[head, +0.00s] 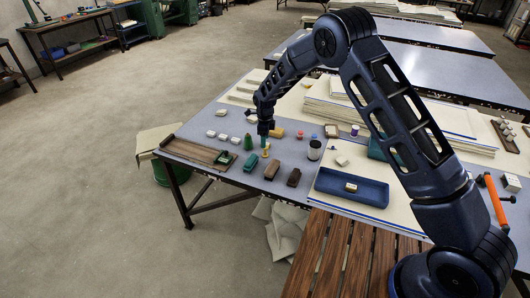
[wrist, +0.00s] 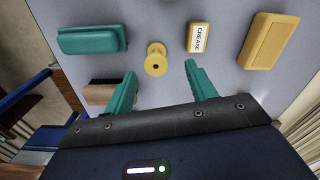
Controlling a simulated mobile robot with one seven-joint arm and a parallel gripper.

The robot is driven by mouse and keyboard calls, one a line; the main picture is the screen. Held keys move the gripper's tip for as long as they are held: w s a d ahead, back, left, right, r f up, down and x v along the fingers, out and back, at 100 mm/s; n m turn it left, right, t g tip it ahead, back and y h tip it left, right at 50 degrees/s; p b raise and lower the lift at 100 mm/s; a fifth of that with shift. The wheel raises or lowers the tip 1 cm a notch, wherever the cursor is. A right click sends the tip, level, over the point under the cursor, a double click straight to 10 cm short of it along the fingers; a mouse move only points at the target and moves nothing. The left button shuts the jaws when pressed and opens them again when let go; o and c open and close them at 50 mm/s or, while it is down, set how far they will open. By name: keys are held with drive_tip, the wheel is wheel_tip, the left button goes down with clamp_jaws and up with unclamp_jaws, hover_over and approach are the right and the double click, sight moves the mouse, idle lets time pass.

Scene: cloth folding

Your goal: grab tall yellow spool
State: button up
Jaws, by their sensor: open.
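My gripper (wrist: 161,69) is open and empty, with one finger on either side of the spool's line. In the head view my gripper (head: 264,142) points down over the table, and the yellow spool (head: 265,154) shows small right below the fingers. Whether the fingers reach down to the spool's height is hard to tell.
In the wrist view a teal block (wrist: 92,39) and a wooden brush (wrist: 101,93) lie left of the spool. A block marked CREASE (wrist: 199,37) and a yellow block (wrist: 268,41) lie right. In the head view a blue tray (head: 372,196) sits right of my gripper.

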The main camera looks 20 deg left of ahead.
sight(265, 151)
drive_tip(key=shift+s+d+f, duration=0.1)
drive_tip(key=shift+s+f, duration=0.05)
drive_tip(key=shift+f, duration=1.5)
drive_tip(key=shift+s+d+f, duration=0.1)
drive_tip(key=shift+s+f, duration=0.05)
drive_tip(key=shift+f, duration=1.45)
drive_tip(key=c, duration=1.1)
